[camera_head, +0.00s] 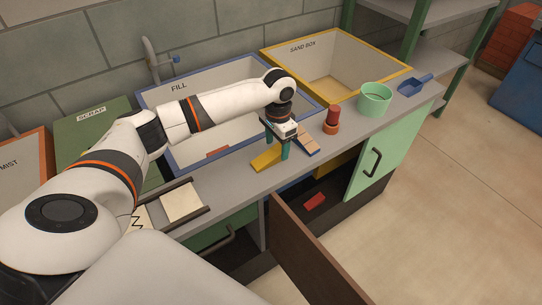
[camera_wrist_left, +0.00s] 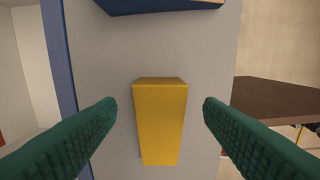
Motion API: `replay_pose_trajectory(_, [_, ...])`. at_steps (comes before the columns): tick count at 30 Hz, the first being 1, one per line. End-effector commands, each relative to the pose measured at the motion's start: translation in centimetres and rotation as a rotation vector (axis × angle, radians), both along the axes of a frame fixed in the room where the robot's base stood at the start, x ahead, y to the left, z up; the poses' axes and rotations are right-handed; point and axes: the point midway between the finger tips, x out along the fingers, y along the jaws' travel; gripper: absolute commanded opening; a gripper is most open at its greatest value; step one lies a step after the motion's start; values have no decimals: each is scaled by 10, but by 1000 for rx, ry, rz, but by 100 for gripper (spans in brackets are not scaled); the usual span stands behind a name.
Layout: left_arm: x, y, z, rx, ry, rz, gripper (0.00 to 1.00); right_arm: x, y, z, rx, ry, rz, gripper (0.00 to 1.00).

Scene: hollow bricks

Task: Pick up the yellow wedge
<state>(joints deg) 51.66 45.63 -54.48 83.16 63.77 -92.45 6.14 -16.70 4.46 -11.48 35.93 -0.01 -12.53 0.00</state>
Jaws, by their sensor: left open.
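The yellow wedge (camera_head: 267,159) lies on the grey counter in front of the fill bin, just left of my left gripper's fingers in the head view. In the left wrist view the yellow wedge (camera_wrist_left: 160,120) lies lengthwise between the two green fingers, with a gap on each side. My left gripper (camera_head: 277,147) is open and empty, pointing down at the wedge; its fingers also show in the left wrist view (camera_wrist_left: 160,112). My right gripper does not show.
A blue-edged block (camera_head: 307,141) lies right of the gripper, beside a red and orange piece (camera_head: 332,120). A green cup (camera_head: 374,99) and blue scoop (camera_head: 415,84) stand farther right. The fill bin (camera_head: 184,148) borders the counter behind. An open drawer with a red piece (camera_head: 315,201) is below.

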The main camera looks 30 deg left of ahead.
Motion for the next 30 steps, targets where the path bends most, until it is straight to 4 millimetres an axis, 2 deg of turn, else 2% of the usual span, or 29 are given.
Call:
replay_pose_trajectory(3, [-1, 0, -17, 2, 1, 0, 62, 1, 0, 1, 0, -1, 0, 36])
replay_pose_trajectory(6, [-1, 1, -24, 2, -1, 0, 62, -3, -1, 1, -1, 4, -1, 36])
replay_pose_trajectory(13, [-1, 0, -26, 2, -1, -1, 62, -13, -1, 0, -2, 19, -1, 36])
replay_pose_trajectory(14, [-1, 0, -25, 1, 0, -1, 59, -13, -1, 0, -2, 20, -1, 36])
replay_pose_trajectory(21, [-1, 0, -25, 1, -1, -1, 19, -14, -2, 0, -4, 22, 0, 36])
replay_pose_trajectory(24, [-1, 0, -25, 1, -2, -1, 7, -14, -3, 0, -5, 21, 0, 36])
replay_pose_trajectory(30, [-1, 0, -23, 1, -3, 0, 7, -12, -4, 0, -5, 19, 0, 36])
